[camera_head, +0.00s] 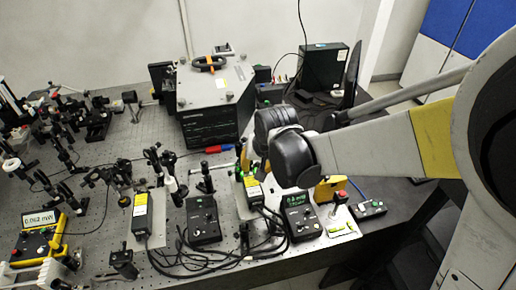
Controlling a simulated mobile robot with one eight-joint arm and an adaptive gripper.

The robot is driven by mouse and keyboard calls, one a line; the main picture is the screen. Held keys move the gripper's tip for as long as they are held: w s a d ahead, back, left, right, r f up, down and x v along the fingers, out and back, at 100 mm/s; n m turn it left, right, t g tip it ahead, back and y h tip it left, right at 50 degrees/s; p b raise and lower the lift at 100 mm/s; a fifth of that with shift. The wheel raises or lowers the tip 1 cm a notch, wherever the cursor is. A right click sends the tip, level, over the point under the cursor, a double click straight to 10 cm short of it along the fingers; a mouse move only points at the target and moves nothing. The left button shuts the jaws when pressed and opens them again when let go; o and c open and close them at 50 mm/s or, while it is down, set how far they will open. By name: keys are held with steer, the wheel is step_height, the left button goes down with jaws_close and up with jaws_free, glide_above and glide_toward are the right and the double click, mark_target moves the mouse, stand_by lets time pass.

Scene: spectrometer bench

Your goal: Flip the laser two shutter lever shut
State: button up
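Two flat laser-like boxes with yellow labels lie on the bench: a left one (142,219) and a right one (252,188), which is close below my black wrist joint. I cannot tell which is laser two. A small yellow upright piece (243,156) shows just left of my wrist; whether it is the shutter lever is unclear. No lever can be made out surely, nor its position. My arm reaches in from the right, over the bench. My gripper's fingers do not show; the arm hides the area behind the wrist.
Black control boxes (204,220) and (299,217) stand in front with tangled cables. A yellow meter (40,240) reads about 0.062 mW. A large grey-topped instrument (214,90) stands behind. Optic posts crowd the left. A yellow box with a red button (331,189) sits right.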

jaws_close()
steer(key=shift+s+a+h, duration=0.1)
steer(key=shift+a+h, duration=0.25)
steer(key=shift+h, duration=0.55)
jaws_free()
